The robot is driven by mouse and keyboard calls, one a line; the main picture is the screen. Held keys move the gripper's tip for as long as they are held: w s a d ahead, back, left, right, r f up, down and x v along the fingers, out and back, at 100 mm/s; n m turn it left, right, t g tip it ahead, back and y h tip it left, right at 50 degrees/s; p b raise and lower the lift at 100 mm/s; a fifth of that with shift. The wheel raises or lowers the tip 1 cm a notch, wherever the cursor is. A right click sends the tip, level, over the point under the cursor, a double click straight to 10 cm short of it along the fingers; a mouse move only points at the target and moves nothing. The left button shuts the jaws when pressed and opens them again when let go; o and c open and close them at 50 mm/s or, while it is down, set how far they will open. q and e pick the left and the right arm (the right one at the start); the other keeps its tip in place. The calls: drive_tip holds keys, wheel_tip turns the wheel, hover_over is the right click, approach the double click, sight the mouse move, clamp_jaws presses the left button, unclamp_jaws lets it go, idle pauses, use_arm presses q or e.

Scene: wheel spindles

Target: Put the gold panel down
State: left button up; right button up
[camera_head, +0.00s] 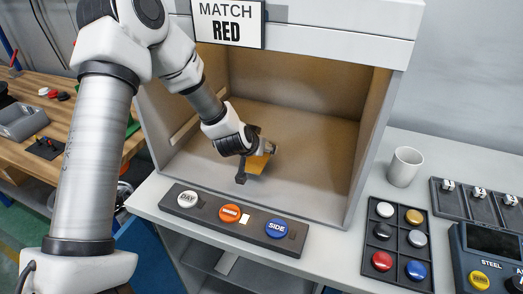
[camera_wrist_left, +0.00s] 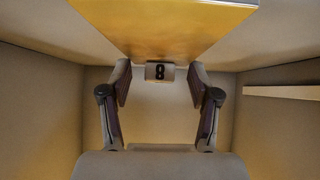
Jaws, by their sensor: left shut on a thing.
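The gold panel (camera_head: 257,165) is inside the open-fronted booth, below and beside my left gripper (camera_head: 262,149), partly hidden by it. In the left wrist view the gold panel (camera_wrist_left: 165,28) fills the top of the picture. A small tab marked 8 (camera_wrist_left: 160,72) sits at its near edge, between the fingers of my left gripper (camera_wrist_left: 160,80). The gripper is shut on this tab and so holds the panel. I cannot tell whether the panel touches the booth floor. My right gripper is not in view.
The booth (camera_head: 300,125) has side walls and a sign reading MATCH RED (camera_head: 227,22) above. A button bar (camera_head: 233,222) lies along its front. A white mug (camera_head: 405,166) and a tray of coloured discs (camera_head: 398,243) stand to the right. The booth floor around the panel looks clear.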

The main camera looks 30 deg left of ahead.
sight(249, 171)
use_arm(q)
wheel_tip(249, 171, down, 3)
drive_tip(key=shift+s+r, duration=0.1)
drive_tip(key=shift+w+f, duration=0.25)
drive_tip(key=shift+f, duration=0.1)
drive_tip(key=shift+s+f, duration=0.1)
drive_tip(key=shift+s, duration=0.05)
drive_tip(key=o, duration=1.2)
drive_tip(key=shift+o, duration=0.7)
drive_tip(key=shift+r, duration=0.35)
drive_tip(key=p+v, duration=0.1)
drive_tip(key=v, duration=1)
drive_tip(key=shift+s+d+r, duration=0.15)
drive_tip(key=shift+s, duration=0.25)
